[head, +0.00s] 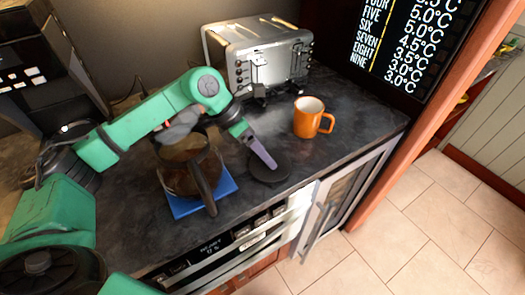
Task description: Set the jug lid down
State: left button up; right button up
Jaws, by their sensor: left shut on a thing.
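The jug lid (269,170) is a dark round disc at the counter's front part, right of the jug. My left gripper (264,156) is shut on the jug lid, its purple-grey fingers reaching down to it from the upper left. The lid is at or just above the counter top; I cannot tell if it touches. The glass jug (182,177), with brown contents and a dark handle toward the front, stands on a blue square mat (222,185). My left arm passes above and behind the jug and hides part of its top. My right gripper is not in view.
An orange mug (307,122) stands right of the lid, and a silver toaster (262,50) is behind. The dark counter (345,140) is clear at the right. A drawer front (235,250) and an open glass-fronted door (340,205) are below the front edge. A dark machine (45,60) stands at left.

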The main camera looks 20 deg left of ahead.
pick_arm(q)
jog(key=o, duration=1.2)
jog(key=shift+s+f, duration=0.1)
jog(key=shift+f, duration=0.1)
jog(key=shift+c, duration=0.2)
jog(key=shift+s, duration=0.1)
jog(key=shift+f, duration=0.1)
jog(key=v, duration=1.3)
jog(key=shift+w+r, duration=0.3)
jog(key=shift+w, duration=0.05)
jog(key=shift+d, duration=0.2)
